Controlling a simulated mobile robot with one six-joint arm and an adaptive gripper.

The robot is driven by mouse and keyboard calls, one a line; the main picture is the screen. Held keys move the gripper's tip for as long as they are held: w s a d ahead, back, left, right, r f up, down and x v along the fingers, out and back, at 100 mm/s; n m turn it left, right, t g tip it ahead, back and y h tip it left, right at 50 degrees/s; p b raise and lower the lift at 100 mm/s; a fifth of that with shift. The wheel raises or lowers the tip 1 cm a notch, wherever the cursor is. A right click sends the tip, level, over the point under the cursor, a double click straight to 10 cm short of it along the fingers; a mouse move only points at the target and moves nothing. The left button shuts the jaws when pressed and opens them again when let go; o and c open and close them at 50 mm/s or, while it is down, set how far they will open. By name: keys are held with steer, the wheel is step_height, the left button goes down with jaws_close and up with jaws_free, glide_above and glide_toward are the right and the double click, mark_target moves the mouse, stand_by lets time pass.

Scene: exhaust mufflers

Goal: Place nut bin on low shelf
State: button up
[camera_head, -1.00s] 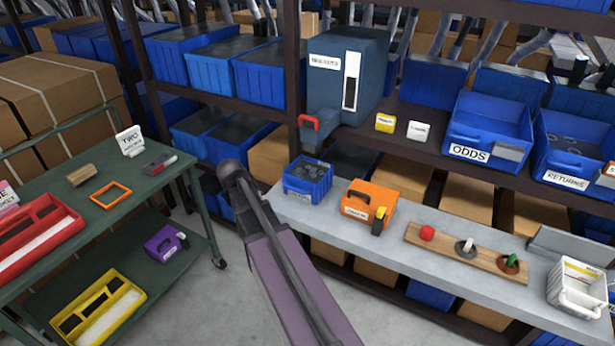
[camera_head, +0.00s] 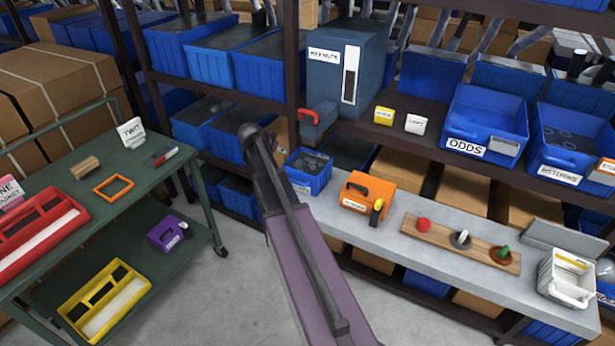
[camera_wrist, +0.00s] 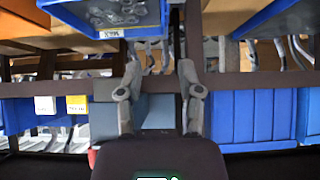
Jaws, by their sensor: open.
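A small blue bin holding grey nuts (camera_head: 308,172) stands at the left end of the grey bench (camera_head: 385,250), just below the spout of the hex nuts dispenser (camera_head: 350,65). The wrist view looks upside down. There a blue bin with nuts (camera_wrist: 112,32) shows at the upper left, cut by the frame edge. My gripper (camera_wrist: 160,80) is open and empty, fingers spread, with the bin off to one side of them. In the head view my arm's dark end is left of the bin, and the fingers cannot be made out. Which shelf is the low shelf is unclear.
An orange case (camera_head: 366,195) stands right of the nut bin, then a wooden strip with knobs (camera_head: 440,240) and a white basket (camera_head: 567,278). The green cart's lower shelf (camera_head: 150,290) holds purple and yellow carriers, with bare room between them.

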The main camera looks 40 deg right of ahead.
steer(key=b+x, duration=0.5)
steer(key=x, duration=0.3)
steer(key=shift+f, duration=0.1)
stand_by(0.4)
steer(key=b+x, duration=0.3)
steer(key=shift+w+f, duration=0.2)
steer(key=shift+f, duration=0.1)
steer(key=shift+b+x, duration=0.65)
steer(key=shift+x, duration=0.15)
steer(key=shift+d, duration=0.1)
steer(key=shift+r, duration=0.1)
jaws_close()
